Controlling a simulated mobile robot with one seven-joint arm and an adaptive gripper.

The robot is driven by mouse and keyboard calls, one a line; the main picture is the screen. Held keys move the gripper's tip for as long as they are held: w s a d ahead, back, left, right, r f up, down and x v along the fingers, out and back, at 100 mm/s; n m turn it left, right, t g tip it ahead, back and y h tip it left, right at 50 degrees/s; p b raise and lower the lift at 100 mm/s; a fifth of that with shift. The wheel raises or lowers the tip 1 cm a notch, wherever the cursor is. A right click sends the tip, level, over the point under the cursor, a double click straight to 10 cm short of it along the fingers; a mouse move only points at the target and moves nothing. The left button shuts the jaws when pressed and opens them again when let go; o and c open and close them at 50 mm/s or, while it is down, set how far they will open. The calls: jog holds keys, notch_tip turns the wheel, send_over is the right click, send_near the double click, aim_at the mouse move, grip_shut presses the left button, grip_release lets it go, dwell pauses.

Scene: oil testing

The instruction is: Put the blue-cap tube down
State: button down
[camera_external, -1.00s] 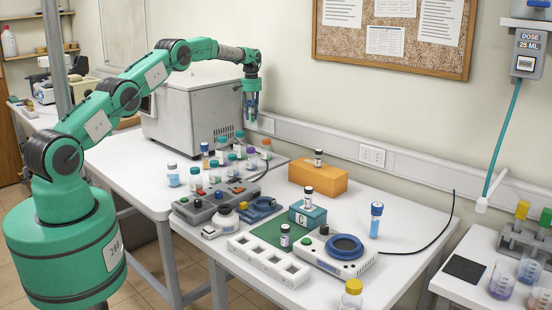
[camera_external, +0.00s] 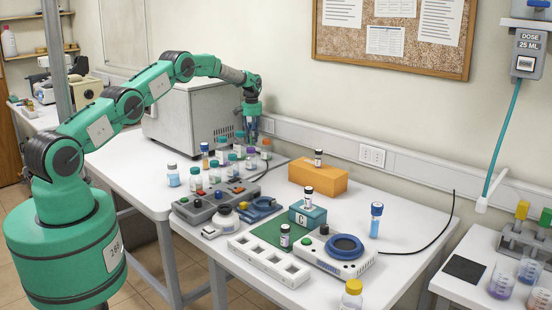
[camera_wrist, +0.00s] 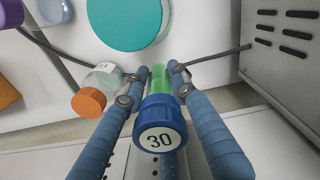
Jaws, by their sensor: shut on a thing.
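My gripper (camera_external: 252,136) points down behind the group of capped bottles, beside the grey box. The cap faces the wrist camera, and the green body extends away between the fingertips. The lower end of the tube is hard to make out, so I cannot tell whether it touches the table. Another tube with a blue cap (camera_external: 376,220) stands upright at the right of the table.
A large teal cap (camera_wrist: 130,18) and an orange-capped bottle (camera_wrist: 100,88) are close to the fingers. A dark cable (camera_wrist: 218,57) runs past the fingertips. The grey vented box (camera_external: 190,118) stands left of my gripper. Several capped bottles (camera_external: 215,176) crowd the table in front.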

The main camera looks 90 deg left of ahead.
jog(key=shift+f, duration=1.85)
jog(key=shift+f, duration=0.15)
jog(key=c, duration=1.7)
grip_release()
notch_tip(320, 180, up, 12)
jog(key=shift+r, duration=0.1)
jog(key=shift+w, duration=0.1)
